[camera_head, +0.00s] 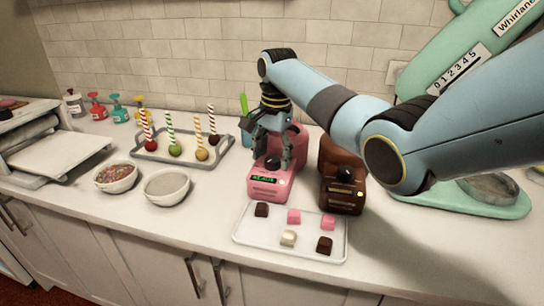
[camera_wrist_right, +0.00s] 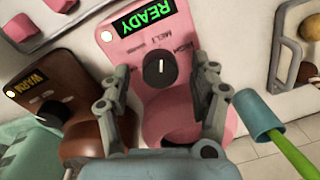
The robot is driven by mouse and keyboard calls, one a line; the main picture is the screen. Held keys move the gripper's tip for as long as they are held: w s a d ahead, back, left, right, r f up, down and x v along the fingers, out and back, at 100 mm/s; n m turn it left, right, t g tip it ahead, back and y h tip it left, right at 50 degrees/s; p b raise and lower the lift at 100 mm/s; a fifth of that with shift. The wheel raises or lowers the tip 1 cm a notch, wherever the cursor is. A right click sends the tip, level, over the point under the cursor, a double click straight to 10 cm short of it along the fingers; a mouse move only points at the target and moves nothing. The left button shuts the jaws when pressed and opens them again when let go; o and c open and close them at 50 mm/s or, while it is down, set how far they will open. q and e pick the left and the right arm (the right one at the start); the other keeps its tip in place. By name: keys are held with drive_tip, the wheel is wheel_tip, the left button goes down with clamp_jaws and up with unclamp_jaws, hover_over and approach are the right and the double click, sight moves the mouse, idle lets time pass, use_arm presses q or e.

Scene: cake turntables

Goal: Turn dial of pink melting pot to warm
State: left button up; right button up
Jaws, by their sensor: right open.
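The pink melting pot (camera_head: 268,186) stands on the counter with its front panel towards me. In the right wrist view the pink pot (camera_wrist_right: 183,103) appears upside down, with a green READY display (camera_wrist_right: 143,15). Its round black dial (camera_wrist_right: 160,70) has a white pointer mark, upright in the picture. MELT and another label, partly legible, sit near the dial. My right gripper (camera_head: 270,154) is above the pink pot; in the wrist view its open fingers (camera_wrist_right: 160,84) are on either side of the dial, with nothing held. My left gripper is not in view.
A brown melting pot (camera_head: 342,197) with an amber display stands close on the right. A white tray (camera_head: 262,245) of chocolates lies in front. A green-handled tool in a teal cup (camera_wrist_right: 258,115) is beside the pink pot. Bowls (camera_head: 166,187) and a cake-pop tray (camera_head: 180,158) are left.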

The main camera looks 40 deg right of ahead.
drive_tip(key=shift+f, duration=0.45)
drive_tip(key=shift+c, duration=2.7)
drive_tip(key=c, duration=0.6)
drive_tip(key=shift+r+n+p, duration=0.15)
drive_tip(key=shift+n+p, duration=0.25)
drive_tip(key=shift+p, duration=0.05)
drive_tip(key=shift+n+p, duration=0.9)
drive_tip(key=shift+p, duration=0.05)
drive_tip(key=shift+n+p, duration=0.55)
drive_tip(key=shift+n, duration=0.35)
drive_tip(key=shift+d+n+p, duration=0.1)
drive_tip(key=shift+n+p, duration=0.4)
drive_tip(key=shift+n, duration=0.7)
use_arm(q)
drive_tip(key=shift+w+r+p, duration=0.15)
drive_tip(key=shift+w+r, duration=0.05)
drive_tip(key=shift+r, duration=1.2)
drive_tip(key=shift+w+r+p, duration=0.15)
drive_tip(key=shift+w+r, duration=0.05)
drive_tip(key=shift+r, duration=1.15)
use_arm(e)
drive_tip(key=shift+n+y, duration=0.3)
drive_tip(key=shift+n, duration=1.2)
